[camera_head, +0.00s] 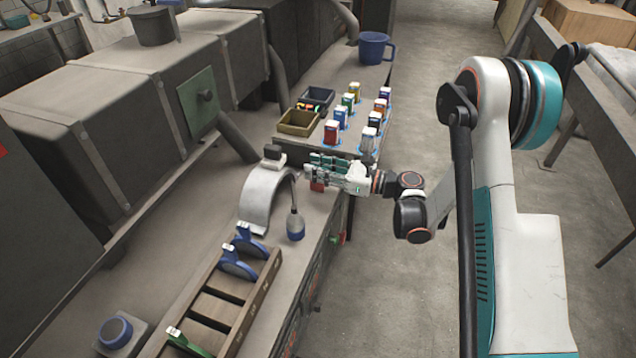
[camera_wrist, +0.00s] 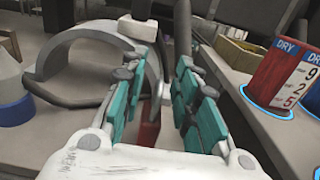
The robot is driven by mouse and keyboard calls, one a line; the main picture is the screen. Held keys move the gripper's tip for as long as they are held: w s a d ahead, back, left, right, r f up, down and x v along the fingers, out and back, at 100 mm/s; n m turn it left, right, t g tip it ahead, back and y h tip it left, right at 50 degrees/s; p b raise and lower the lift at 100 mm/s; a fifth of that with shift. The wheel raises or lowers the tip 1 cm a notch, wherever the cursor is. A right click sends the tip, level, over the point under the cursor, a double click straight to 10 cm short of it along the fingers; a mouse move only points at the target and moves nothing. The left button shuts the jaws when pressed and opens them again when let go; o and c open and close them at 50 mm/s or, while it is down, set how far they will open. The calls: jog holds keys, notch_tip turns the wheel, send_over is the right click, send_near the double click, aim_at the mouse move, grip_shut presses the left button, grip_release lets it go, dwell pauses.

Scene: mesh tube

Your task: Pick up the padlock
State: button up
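A small red block-like object (camera_head: 317,186), which looks like the padlock, is on the bench just below my gripper's fingers in the head view. In the wrist view its red part (camera_wrist: 149,134) shows low between the fingers, and most of it is hidden by my gripper. My gripper (camera_head: 322,167) reaches in from the right, low over the bench. In the wrist view my gripper (camera_wrist: 160,92) has its two teal-padded fingers apart, with a gap between them. I cannot tell whether either finger touches the red object.
A grey curved arch (camera_head: 262,195) and a blue-based bottle with a bent spout (camera_head: 296,228) stand close left of my gripper. Several marked coloured boxes (camera_head: 331,133) and an olive bin (camera_head: 298,123) stand behind. A wooden rack (camera_head: 222,310) lies in front.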

grip_shut()
jog(key=shift+r, duration=0.15)
